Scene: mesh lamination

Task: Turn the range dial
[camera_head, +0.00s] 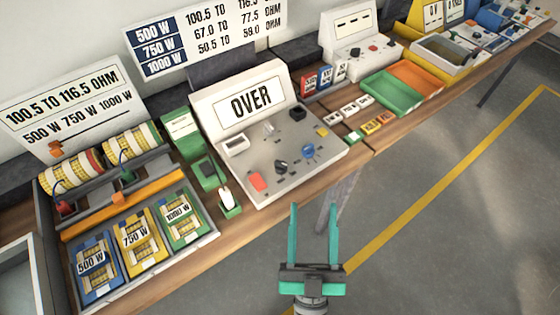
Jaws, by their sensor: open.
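A grey-white console (262,181) stands on the bench, with a tilted screen (250,101) that reads "OVER". Its top carries a black knob (281,166) near the middle, a blue knob (308,151) to the right of it, a darker black control (297,113) at the back right and a light grey control (268,129) at the back. The labels are too small to read, so I cannot tell which is the range dial. My teal gripper (314,208) is open and empty, in front of the bench edge over the floor, apart from the console.
A red button (257,181) sits on the console's front left. Green (391,91) and orange (417,77) trays lie to the right. The floor in front is clear.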

